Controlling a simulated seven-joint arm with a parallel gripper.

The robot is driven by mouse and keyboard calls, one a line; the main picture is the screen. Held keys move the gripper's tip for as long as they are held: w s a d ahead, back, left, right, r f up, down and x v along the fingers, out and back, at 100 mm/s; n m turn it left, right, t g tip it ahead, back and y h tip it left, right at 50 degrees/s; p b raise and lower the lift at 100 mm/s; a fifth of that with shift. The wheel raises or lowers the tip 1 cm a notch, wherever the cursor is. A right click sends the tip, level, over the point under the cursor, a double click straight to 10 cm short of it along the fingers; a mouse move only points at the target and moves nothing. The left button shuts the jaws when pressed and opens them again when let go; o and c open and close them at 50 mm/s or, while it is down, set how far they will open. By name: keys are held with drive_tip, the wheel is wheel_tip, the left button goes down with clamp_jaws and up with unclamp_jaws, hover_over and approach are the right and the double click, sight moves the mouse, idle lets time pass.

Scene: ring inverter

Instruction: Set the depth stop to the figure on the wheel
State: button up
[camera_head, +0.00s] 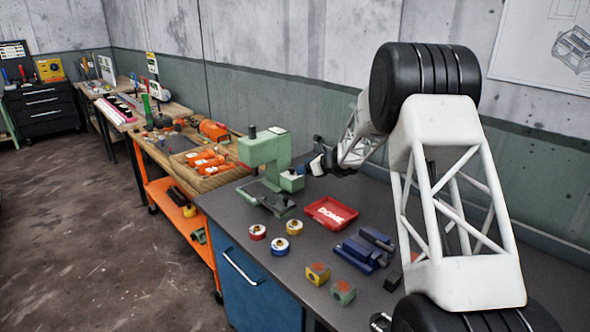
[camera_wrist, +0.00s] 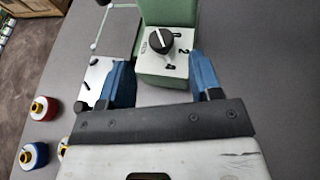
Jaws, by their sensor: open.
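The green press (camera_head: 264,150) stands on the dark bench. Its depth stop is a light green block (camera_head: 291,181) at the lower right. In the wrist view a black knob (camera_wrist: 161,41) with a white pointer line sits on the block's white dial face (camera_wrist: 178,62). The line slants to the upper left; a 2 and a 4 show at the dial's right and lower edge. My gripper (camera_wrist: 160,62) is open, its blue fingers apart on either side of the block, with nothing held. Wheels stand in front: red (camera_head: 257,232), yellow (camera_head: 294,227), blue (camera_head: 279,246). I cannot read figures on them.
A red tray (camera_head: 331,213) marked DONE lies right of the press. A blue vise-like fixture (camera_head: 365,250), a yellow block (camera_head: 318,273) and a green block (camera_head: 343,292) stand nearer. An orange workbench (camera_head: 180,195) adjoins at the left. Bare bench lies around the wheels.

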sight(292, 168)
drive_tip(key=shift+x, duration=2.55)
drive_tip(key=c, duration=0.9)
drive_tip(key=shift+c, duration=0.2)
